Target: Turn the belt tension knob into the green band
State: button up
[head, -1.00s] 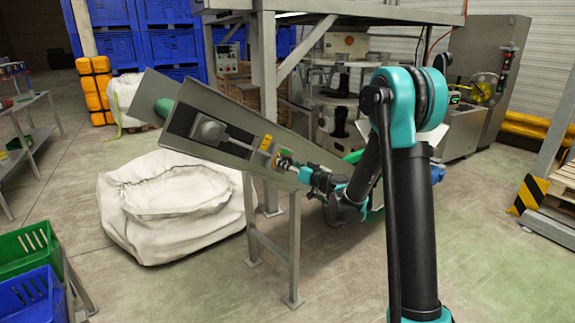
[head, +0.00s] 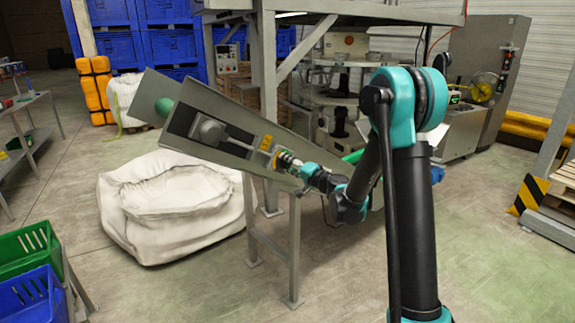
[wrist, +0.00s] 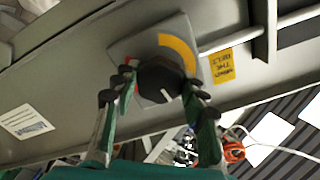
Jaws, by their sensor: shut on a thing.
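The belt tension knob (wrist: 160,80) is dark and round, with a white pointer mark that faces downward and slightly right in the wrist view. It sits on a square grey dial plate (wrist: 124,47). A yellow arc (wrist: 181,50) runs along the plate's upper right, and a bit of red (wrist: 133,65) shows at the left. I see no green band; part of the dial is hidden by the knob and fingers. My gripper (wrist: 157,84) is shut on the knob, one finger on each side. In the head view my gripper (head: 297,170) is at the conveyor's side.
The sloping grey conveyor (head: 225,115) carries the dial, with a yellow label (wrist: 222,68) beside it. Its legs (head: 293,240) stand below. A large white bag (head: 175,210) lies to the left. Open floor is in front.

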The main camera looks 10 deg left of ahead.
jog(key=shift+m, duration=0.9)
jog(key=o, duration=1.2)
jog(key=shift+c, duration=0.2)
jog(key=shift+d, duration=0.15)
jog(key=v, duration=1.2)
